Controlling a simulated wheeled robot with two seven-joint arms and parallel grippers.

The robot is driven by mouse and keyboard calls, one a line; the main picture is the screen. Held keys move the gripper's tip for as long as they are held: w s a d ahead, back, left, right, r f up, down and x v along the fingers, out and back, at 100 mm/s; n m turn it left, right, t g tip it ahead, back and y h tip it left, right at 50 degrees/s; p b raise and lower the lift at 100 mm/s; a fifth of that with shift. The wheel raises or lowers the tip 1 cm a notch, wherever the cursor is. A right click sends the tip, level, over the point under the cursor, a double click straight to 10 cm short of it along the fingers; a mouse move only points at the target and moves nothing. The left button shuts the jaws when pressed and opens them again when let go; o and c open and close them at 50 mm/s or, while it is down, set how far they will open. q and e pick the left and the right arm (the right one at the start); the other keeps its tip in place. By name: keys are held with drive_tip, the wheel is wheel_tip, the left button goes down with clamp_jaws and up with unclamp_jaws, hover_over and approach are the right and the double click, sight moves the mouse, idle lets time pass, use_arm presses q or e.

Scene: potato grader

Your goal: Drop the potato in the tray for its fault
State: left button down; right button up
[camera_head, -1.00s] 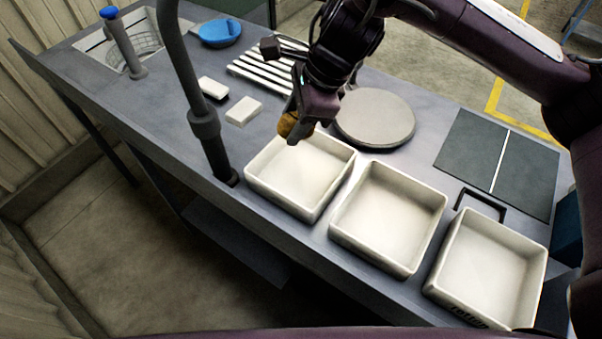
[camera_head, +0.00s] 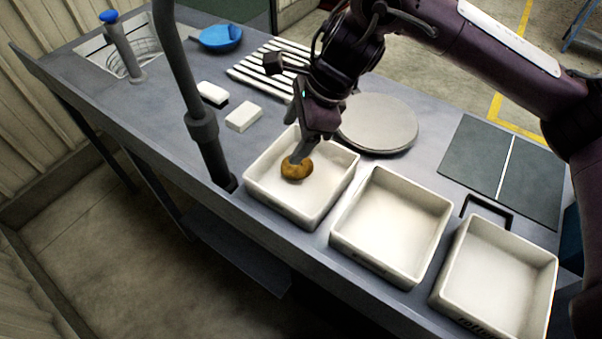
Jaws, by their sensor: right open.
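A brown potato (camera_head: 296,171) is inside the leftmost white tray (camera_head: 262,197), near its middle. My right gripper (camera_head: 300,154) reaches down over that tray with its fingertips at the potato; it is open. Whether a finger still touches the potato I cannot tell. The middle tray (camera_head: 357,250) and the right tray (camera_head: 447,293) stand beside it and look empty. The right tray has dark lettering on its front wall, only partly readable. My left gripper is not in view.
A grey post (camera_head: 203,128) rises left of the trays. Behind are a round grey disc (camera_head: 379,124), white slats (camera_head: 254,77), two small white blocks (camera_head: 243,116), a blue dish (camera_head: 220,38) and a dark panel (camera_head: 503,165).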

drive_tip(key=v, duration=0.7)
drive_tip(key=shift+d+r+b, duration=0.2)
drive_tip(key=shift+r+b, duration=0.1)
drive_tip(key=shift+r, duration=0.05)
